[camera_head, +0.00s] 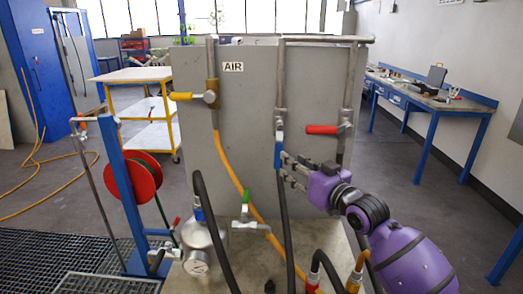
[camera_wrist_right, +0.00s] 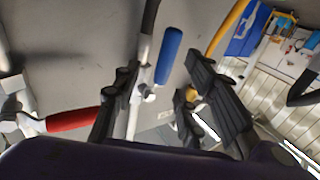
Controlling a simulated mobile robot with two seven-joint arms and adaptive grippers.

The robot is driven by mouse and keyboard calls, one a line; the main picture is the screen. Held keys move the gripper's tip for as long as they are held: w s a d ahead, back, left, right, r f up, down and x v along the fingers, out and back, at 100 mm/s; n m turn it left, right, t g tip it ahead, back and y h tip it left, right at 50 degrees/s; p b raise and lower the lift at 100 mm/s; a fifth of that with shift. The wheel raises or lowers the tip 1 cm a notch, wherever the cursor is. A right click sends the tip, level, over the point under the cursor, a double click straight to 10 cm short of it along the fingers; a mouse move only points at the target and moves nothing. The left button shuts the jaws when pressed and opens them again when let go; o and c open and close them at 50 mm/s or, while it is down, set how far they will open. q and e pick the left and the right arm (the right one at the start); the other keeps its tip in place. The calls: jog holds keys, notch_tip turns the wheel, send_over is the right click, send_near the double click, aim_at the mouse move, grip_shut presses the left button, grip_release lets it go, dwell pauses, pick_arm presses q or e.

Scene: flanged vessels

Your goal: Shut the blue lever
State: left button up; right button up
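The blue lever (camera_head: 278,152) hangs straight down, in line with its vertical pipe, on the middle valve of the grey panel (camera_head: 250,120). In the right wrist view the blue lever (camera_wrist_right: 169,55) shows in the gap between my fingers. My right gripper (camera_head: 287,169) is open, just right of the lever in the head view, its fingers pointing at it. In the wrist view the open fingers (camera_wrist_right: 163,85) stand apart on either side of the lever and valve stem. I cannot tell whether either finger touches the lever. My left gripper is not in view.
A red lever (camera_head: 322,130) sticks out sideways close to my right gripper. A yellow lever (camera_head: 181,97) is on the left pipe. An orange hose (camera_head: 228,168) and a black hose (camera_head: 284,220) run down the panel. A green-handled valve (camera_head: 246,198) stands lower down.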

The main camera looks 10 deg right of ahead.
aim_at(278, 154)
jog(key=x, duration=0.5)
jog(key=a+x, duration=0.1)
jog(key=x, duration=0.1)
jog(key=shift+w, duration=0.15)
jog(key=shift+c, duration=0.5)
grip_shut()
